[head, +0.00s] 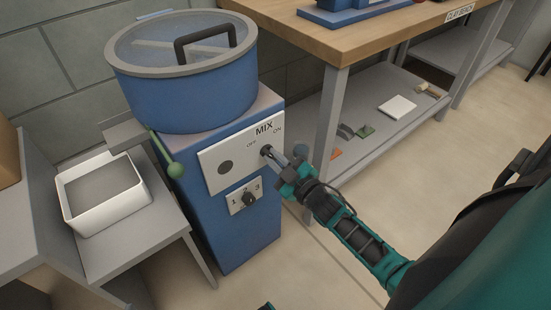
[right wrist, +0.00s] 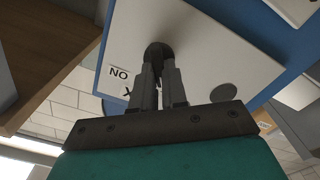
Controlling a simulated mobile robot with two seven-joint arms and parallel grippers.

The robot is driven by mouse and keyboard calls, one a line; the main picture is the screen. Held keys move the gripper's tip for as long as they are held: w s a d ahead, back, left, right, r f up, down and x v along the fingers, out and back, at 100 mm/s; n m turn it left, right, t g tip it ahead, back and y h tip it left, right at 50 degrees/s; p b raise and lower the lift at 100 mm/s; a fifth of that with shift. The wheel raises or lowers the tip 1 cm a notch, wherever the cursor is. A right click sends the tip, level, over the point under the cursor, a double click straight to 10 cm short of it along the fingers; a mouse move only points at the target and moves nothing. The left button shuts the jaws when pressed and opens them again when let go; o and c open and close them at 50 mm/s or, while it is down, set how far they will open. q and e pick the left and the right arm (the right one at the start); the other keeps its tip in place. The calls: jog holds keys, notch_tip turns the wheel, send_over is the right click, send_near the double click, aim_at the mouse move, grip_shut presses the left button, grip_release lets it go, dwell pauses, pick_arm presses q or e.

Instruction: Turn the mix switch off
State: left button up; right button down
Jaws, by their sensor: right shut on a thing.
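The blue mixer (head: 235,215) has a white panel (head: 218,172) marked MIX, with OFF on the left and ON on the right. My right gripper (head: 274,157) is at the right part of this panel and is shut on the dark mix switch (head: 266,150). In the right wrist view, the fingers (right wrist: 160,85) close around the dark switch knob (right wrist: 158,52), near the ON label. The fingers hide part of the switch, so its exact setting is hard to tell.
A numbered dial (head: 248,199) sits just below the panel. A white tray (head: 140,200) stands on the low table at left. A wooden workbench (head: 350,48) stands close at right.

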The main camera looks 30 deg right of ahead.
pick_arm(q)
jog(key=shift+d, duration=0.1)
pick_arm(e)
jog(key=c, duration=1.2)
grip_release()
jog(key=shift+o, duration=0.2)
pick_arm(q)
notch_tip(320, 180, up, 2)
jog(key=shift+r+p, duration=0.25)
jog(key=shift+p, duration=1)
pick_arm(e)
jog(key=s+d, duration=0.1)
jog(key=s, duration=1.2)
jog(key=shift+w, duration=0.1)
